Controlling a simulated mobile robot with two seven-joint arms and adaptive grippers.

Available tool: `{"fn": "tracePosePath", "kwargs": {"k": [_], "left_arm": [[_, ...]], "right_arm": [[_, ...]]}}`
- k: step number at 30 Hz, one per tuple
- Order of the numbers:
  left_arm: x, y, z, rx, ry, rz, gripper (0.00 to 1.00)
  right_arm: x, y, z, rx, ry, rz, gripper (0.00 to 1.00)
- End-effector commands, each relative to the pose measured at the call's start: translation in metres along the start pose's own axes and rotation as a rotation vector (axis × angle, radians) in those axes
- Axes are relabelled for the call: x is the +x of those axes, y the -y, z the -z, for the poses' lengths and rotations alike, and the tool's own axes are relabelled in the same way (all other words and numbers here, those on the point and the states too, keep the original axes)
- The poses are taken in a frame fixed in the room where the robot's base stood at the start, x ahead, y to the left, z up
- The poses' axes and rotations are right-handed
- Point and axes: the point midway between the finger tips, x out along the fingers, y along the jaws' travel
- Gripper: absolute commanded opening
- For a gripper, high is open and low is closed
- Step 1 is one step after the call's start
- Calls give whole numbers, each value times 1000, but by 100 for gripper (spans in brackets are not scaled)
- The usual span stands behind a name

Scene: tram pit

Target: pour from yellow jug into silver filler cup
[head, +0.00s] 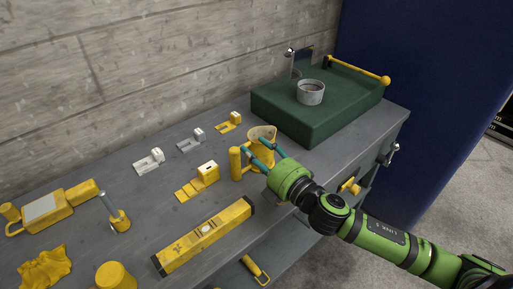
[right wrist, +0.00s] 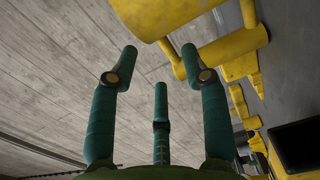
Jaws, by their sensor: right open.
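The yellow jug (head: 262,133) stands on the grey bench top near its front edge, with its thick handle (head: 235,162) toward the left. My right gripper (head: 257,148) is open at the jug, its teal fingers overlapping the jug and handle in the head view. In the right wrist view the open fingers (right wrist: 158,65) have nothing between them, and the yellow jug (right wrist: 160,14) shows beyond the tips. Contact cannot be told. The silver filler cup (head: 311,95) sits upright on the green box, behind and right of the jug. My left gripper is not in view.
The green box (head: 290,118) has a yellow bar (head: 358,70) at its back right. A yellow spirit level (head: 205,236) lies along the front. Small yellow and white blocks (head: 149,161) stand left of the jug. A concrete wall runs behind; a blue panel (head: 430,90) is at right.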

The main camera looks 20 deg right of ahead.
Motion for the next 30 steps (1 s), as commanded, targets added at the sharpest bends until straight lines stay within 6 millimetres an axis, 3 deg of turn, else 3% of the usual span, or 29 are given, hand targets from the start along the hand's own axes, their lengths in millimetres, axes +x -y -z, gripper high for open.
{"fn": "tracePosePath", "kwargs": {"k": [9, 17, 18, 21, 30], "left_arm": [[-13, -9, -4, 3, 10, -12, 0], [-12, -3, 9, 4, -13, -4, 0], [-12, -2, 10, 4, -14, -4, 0], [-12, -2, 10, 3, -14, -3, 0], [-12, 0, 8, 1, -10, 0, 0]], "right_arm": [[43, 2, 5, 0, 0, -1, 47], [47, 4, 5, 0, 0, 0, 47], [47, 4, 5, 0, 0, 0, 43], [47, 4, 4, 0, 0, 0, 3], [47, 2, 4, -2, 0, -3, 0]]}}
